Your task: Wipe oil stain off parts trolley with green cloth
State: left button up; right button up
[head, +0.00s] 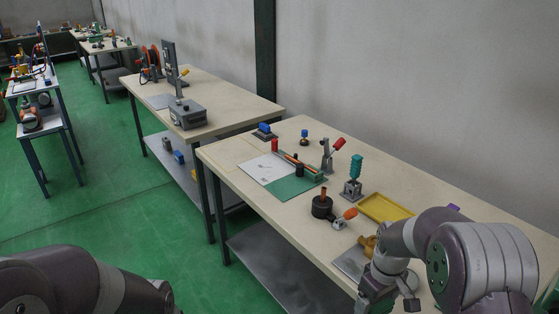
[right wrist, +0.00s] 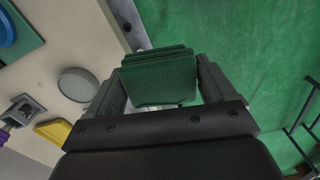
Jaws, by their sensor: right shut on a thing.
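A green ribbed cloth (right wrist: 160,82), folded into a stack, is held between the fingers of my right gripper (right wrist: 158,88) in the right wrist view. The gripper is shut on it. In the head view my right arm reaches over the near end of the workbench (head: 245,160), and the cloth cannot be made out there. My left arm shows at the lower left of the head view, but its gripper is out of frame. No oil stain can be made out, and I cannot tell which piece of furniture is the parts trolley.
The bench holds a yellow tray (head: 386,208), a green-and-white mat (head: 298,185), a black round pot (head: 322,207) and a teal-topped fixture (head: 355,172). A second bench (head: 235,104) stands behind. A narrow table (head: 52,109) stands far left. Green floor (head: 120,190) lies open between.

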notch_tip(320, 180, down, 10)
jog(key=w+a+m, duration=0.1)
jog(key=a+m, duration=0.2)
jog(key=m, duration=0.2)
jog(key=shift+r+m, duration=0.2)
jog(key=shift+m, duration=0.1)
